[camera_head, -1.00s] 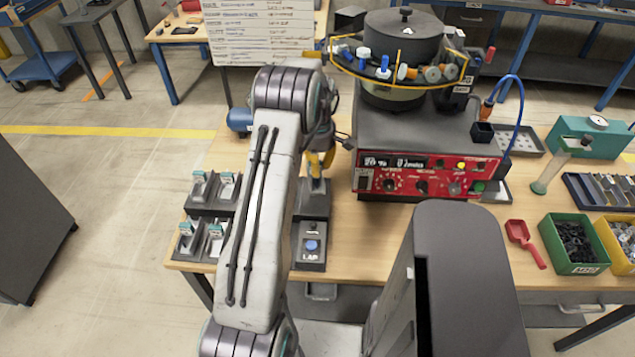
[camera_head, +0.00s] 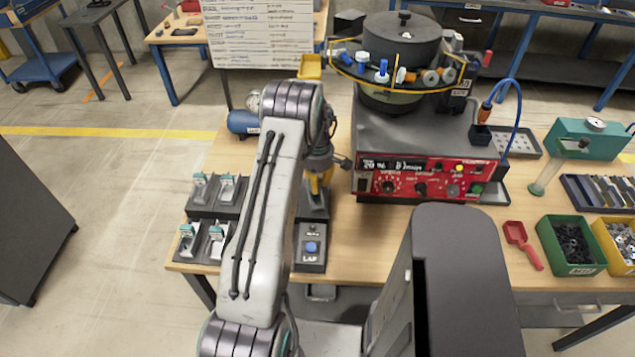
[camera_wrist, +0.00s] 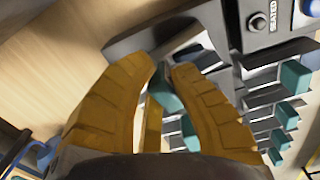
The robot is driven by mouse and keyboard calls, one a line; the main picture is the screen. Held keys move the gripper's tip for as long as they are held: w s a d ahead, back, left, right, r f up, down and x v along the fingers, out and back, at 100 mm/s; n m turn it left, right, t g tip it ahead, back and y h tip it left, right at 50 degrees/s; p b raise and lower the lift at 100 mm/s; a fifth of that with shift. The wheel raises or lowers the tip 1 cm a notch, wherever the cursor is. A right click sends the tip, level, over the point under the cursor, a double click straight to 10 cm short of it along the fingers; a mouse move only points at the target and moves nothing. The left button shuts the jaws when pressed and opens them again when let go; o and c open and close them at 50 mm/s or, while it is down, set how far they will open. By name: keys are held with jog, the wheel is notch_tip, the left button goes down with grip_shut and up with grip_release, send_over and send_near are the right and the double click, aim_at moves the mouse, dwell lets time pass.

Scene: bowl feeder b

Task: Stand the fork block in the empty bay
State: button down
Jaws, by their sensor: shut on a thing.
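My gripper (camera_wrist: 163,72) has yellow fingers closed on a block with a teal end, taken to be the fork block (camera_wrist: 163,92); the fingers hide much of it. In the head view my gripper (camera_head: 319,188) is low over a dark fixture (camera_head: 313,206), behind the LAP button box, and the held block is mostly hidden. Several similar grey blocks with teal tops stand in a dark rack (camera_head: 212,208) to the left, and teal-topped blocks (camera_wrist: 295,76) show at right in the wrist view. I cannot tell which bay is empty.
The LAP button box (camera_head: 310,250) stands just in front of the fixture. The red-fronted feeder unit (camera_head: 425,178) is close on the right. A blue cylinder (camera_head: 243,122) lies behind on the left. Bare tabletop (camera_head: 365,235) shows right of the button box.

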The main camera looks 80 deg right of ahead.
jog(key=shift+f, duration=0.1)
jog(key=c, duration=1.2)
grip_release()
notch_tip(320, 180, up, 12)
jog(key=shift+r+b, duration=0.15)
jog(key=shift+b, duration=0.5)
jog(key=shift+w, duration=0.1)
